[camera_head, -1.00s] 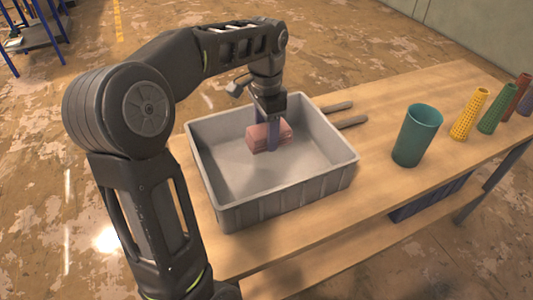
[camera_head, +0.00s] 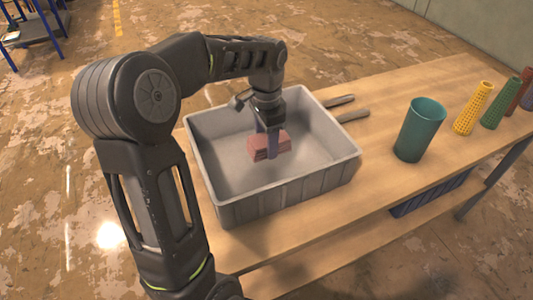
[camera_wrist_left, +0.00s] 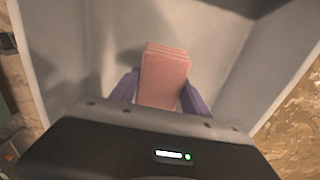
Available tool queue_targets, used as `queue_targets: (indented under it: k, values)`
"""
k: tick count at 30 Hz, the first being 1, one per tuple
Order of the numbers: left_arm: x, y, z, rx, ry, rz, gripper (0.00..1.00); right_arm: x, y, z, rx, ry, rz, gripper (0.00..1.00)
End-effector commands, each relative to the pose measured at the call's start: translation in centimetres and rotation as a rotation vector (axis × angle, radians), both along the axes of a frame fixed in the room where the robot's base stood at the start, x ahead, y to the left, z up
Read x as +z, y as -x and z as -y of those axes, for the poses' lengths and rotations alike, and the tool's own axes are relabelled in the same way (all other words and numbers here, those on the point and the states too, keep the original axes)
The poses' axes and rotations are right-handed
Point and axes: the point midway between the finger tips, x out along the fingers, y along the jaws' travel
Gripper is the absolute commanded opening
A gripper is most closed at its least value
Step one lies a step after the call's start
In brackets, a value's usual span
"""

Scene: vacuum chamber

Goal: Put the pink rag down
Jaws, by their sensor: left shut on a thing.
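The pink rag (camera_head: 282,144), a folded block, is between the purple fingers of my left gripper (camera_head: 267,143), inside the grey bin (camera_head: 285,191). My left gripper is shut on it and points down. In the left wrist view the rag (camera_wrist_left: 165,78) stands out between the two fingers (camera_wrist_left: 160,92), with the bin's pale walls around it. I cannot tell whether the rag touches the bin floor. My right gripper is not in view.
The bin stands on a wooden table (camera_head: 380,195). A teal cup (camera_head: 420,130) stands right of it, with a yellow cone (camera_head: 473,108) and a green cone (camera_head: 499,105) farther right. Two grey handles (camera_head: 346,110) lie behind the bin. The bin floor around the rag looks empty.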

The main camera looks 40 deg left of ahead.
Motion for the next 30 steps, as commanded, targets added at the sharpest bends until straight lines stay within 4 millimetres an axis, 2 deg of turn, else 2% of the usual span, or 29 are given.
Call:
queue_targets:
  k: [7,17,29,30]
  values:
    - [-0.4,0.0,0.0,0.0,0.0,-0.001,0.16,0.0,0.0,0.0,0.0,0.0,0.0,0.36]
    - [-4.8,0.0,0.0,0.001,0.001,-0.002,0.16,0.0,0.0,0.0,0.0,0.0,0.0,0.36]
    - [-5.3,0.0,0.0,0.0,0.0,0.0,0.16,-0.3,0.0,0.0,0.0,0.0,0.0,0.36]
    - [-5.2,0.0,0.0,0.0,0.0,0.0,0.56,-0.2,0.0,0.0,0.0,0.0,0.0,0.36]
